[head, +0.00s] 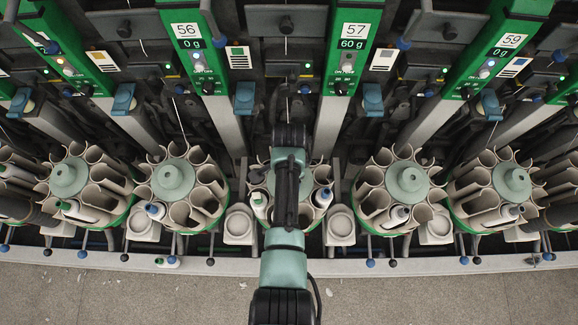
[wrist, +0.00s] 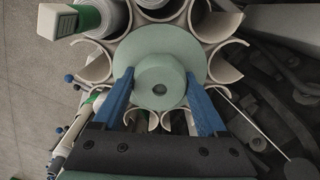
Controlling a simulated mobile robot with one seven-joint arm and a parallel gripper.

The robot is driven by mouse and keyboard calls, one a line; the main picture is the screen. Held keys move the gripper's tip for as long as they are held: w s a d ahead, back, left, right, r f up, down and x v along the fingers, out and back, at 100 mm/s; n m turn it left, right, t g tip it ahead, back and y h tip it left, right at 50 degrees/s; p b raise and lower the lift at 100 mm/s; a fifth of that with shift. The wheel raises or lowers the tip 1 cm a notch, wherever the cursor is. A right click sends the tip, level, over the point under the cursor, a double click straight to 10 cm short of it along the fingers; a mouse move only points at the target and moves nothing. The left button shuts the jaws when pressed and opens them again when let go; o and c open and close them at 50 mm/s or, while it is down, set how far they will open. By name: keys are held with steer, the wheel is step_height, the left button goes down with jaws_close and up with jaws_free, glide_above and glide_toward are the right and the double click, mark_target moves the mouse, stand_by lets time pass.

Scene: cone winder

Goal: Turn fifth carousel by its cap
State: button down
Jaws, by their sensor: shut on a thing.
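Bobbins stand in some cups, one white (head: 260,202) on the left and one blue-tipped (head: 324,196) on the right.
Similar carousels stand on both sides, with pale green caps at left (head: 172,178) and right (head: 407,182). Green-framed winding units (head: 195,45) rise behind. A grey rail (head: 420,266) with blue and black knobs runs in front.

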jaws_free()
steer(key=shift+r, duration=0.1)
step_height(320, 180, up, 13)
steer(key=shift+b, duration=0.4)
stand_by(0.8)
